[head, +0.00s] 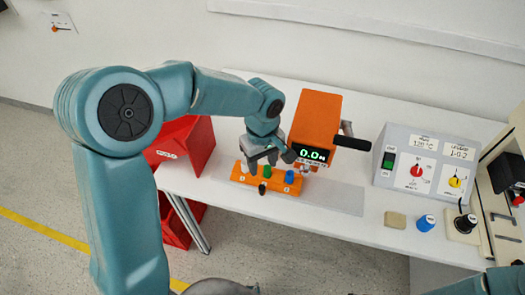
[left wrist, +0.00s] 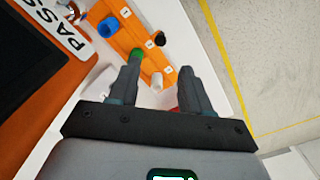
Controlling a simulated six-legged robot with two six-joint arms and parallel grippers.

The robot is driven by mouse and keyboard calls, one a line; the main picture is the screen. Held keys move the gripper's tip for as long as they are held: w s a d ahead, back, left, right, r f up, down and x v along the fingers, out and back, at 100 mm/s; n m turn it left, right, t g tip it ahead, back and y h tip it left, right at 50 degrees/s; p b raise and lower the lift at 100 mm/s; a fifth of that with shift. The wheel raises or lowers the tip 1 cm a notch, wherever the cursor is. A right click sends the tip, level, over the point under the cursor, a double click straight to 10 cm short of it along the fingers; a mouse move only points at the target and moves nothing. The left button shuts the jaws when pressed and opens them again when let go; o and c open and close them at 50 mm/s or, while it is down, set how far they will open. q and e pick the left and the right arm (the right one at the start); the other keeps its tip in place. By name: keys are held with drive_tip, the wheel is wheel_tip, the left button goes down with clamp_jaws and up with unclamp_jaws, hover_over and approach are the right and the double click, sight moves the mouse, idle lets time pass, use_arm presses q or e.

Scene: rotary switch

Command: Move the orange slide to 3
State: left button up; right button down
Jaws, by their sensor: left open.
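The long orange slide (head: 276,186) lies on the white table in front of the orange gauge box (head: 318,118), whose green display reads 0.0. It carries a white peg (left wrist: 157,80), a green peg (left wrist: 137,55) and a blue peg (left wrist: 108,28). A black knob (left wrist: 160,38) is at its edge. My left gripper (head: 262,162) is open over the slide's left end. In the left wrist view its fingers (left wrist: 159,68) are apart, with the white peg showing between them. My right gripper is not in view.
A red bin (head: 187,148) is left of the slide. A grey control box (head: 415,165) with dials stands on the right. A tan block (head: 395,220) and a blue knob (head: 426,223) lie near the front edge. A pale strip of table right of the slide is clear.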

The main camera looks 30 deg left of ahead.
use_arm(q)
wheel_tip(320, 180, up, 5)
drive_tip(key=shift+r, duration=0.1)
drive_tip(key=shift+w, duration=0.1)
